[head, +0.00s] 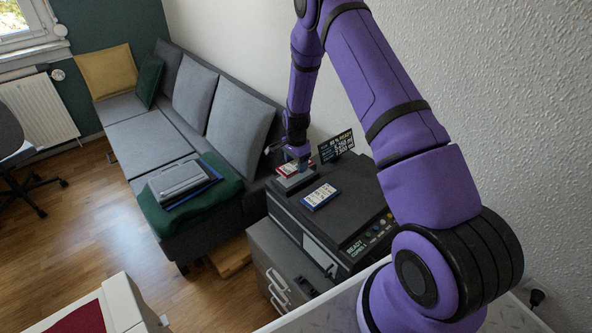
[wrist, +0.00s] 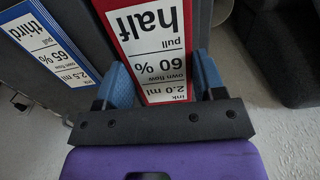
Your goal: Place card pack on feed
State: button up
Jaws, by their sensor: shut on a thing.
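A red-edged card pack with a white label reading "half pull" (wrist: 150,45) is between the blue fingertips of my gripper (wrist: 162,78) in the wrist view. My gripper (head: 294,158) is shut on it, over the back left of the dark copier-like machine (head: 345,205). In the head view the red pack (head: 287,169) shows just above a grey raised block (head: 295,183) on the machine's top; I cannot tell whether they touch. A blue-edged card pack labelled "third pull" (head: 320,196) lies on the top nearby, also in the wrist view (wrist: 48,45). I cannot tell which part is the feed.
A small black sign with white writing (head: 336,147) stands behind the packs, close to my gripper. The machine sits on a grey drawer cabinet (head: 262,257). A grey sofa (head: 150,135) stands to the left, and the textured wall is behind.

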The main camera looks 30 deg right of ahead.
aim_at(296, 164)
jog(key=shift+f, duration=1.75)
jog(key=o, duration=1)
jog(key=shift+f, duration=0.1)
jog(key=shift+c, duration=0.2)
